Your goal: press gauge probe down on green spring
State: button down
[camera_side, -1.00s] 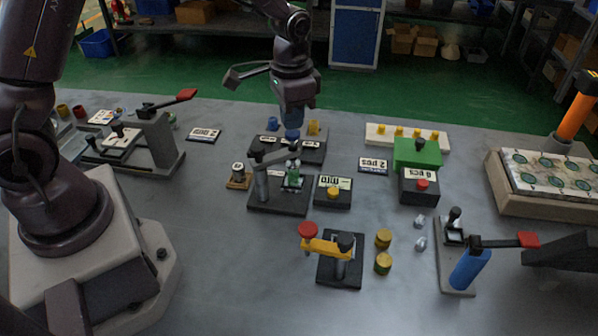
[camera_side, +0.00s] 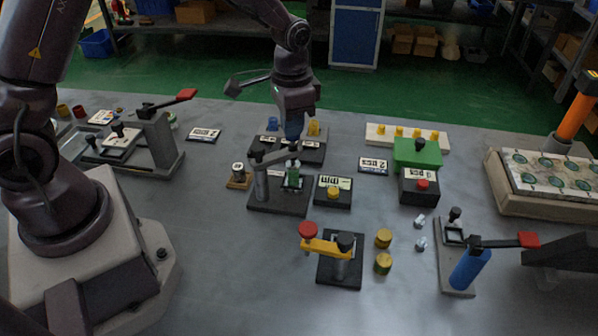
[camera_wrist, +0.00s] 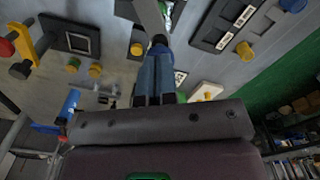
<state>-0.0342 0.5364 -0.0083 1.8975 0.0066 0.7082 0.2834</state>
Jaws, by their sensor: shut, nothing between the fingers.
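The gauge stand is a dark base (camera_side: 262,203) with a grey post and a swing arm (camera_side: 272,157) reaching over the green spring (camera_side: 293,176). The spring is upright on the base, partly hidden by the arm's end in the side view. My gripper (camera_side: 293,137), with blue fingers, is shut and points down above the arm's end over the spring. In the wrist view, the gripper fingertips (camera_wrist: 156,52) are together against or just over a dark knob (camera_wrist: 159,40) at the end of the grey arm (camera_wrist: 149,14). Exact contact is hard to tell.
A block with a yellow button (camera_side: 333,192) stands right of the stand. A dark tray with blue and yellow pieces (camera_side: 312,150) is behind it. A yellow-armed stand (camera_side: 340,270) is in front.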

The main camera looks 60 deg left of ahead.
jog(key=shift+f, duration=0.55)
jog(key=shift+r, duration=0.1)
dwell(0.5)
jog(key=shift+r, duration=1.65)
jog(key=shift+s+f+n+g, duration=0.15)
jog(key=shift+s+n, duration=0.05)
jog(key=shift+s, duration=0.3)
jog(key=shift+s+f+n+g, duration=0.15)
jog(key=shift+s+n, duration=0.05)
jog(key=shift+s, duration=0.3)
jog(key=s+d+r+n+t, duration=0.1)
jog(key=s+r+t, duration=0.5)
jog(key=s+r, duration=1.1)
jog(key=shift+s+r+n, duration=0.3)
jog(key=shift+r+n, duration=0.2)
jog(key=shift+n, duration=0.1)
